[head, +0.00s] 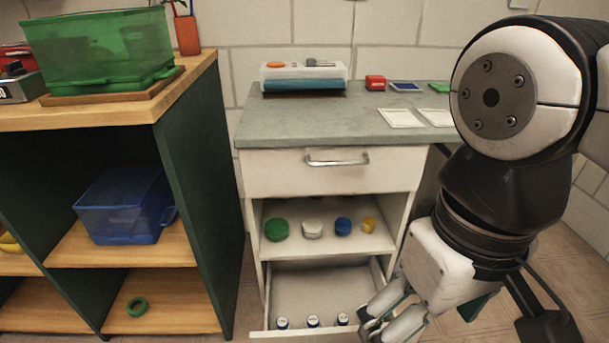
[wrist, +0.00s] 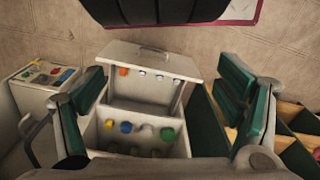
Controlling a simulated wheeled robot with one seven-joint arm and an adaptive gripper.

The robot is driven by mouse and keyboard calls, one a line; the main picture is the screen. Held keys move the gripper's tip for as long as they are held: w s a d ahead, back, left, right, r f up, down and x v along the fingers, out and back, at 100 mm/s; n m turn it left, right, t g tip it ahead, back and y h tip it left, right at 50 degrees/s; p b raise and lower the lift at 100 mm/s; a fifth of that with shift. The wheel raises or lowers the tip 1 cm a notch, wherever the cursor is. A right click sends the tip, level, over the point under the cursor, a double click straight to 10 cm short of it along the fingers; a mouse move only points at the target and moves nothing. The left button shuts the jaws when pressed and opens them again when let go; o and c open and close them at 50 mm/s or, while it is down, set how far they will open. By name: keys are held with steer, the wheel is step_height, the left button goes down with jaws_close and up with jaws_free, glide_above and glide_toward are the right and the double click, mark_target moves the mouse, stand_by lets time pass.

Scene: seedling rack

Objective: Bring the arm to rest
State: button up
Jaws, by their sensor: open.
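My arm stands at the right of the head view, with my gripper (head: 388,316) hanging low at its end, in front of the white cabinet (head: 282,170). In the wrist view my gripper's two green-padded fingers (wrist: 162,88) are spread wide apart. Nothing is held between them. The cabinet shows between and beyond the fingers in that view. In the head view my gripper overlaps the right end of the open bottom drawer (head: 300,333); I cannot tell how far apart they are.
Several small bottles, such as one at the left (head: 282,322), stand in the drawer. The shelf above holds coloured lids, including a green one (head: 276,230). A wooden-topped rack (head: 185,85) at left carries a green bin (head: 100,45) and a blue bin (head: 125,215).

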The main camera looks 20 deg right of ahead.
step_height(320, 180, up, 36)
steer(key=t+p, duration=0.4)
steer(key=p, duration=3)
steer(key=shift+d, duration=0.15)
steer(key=shift+o, duration=0.5)
steer(key=shift+w, duration=0.1)
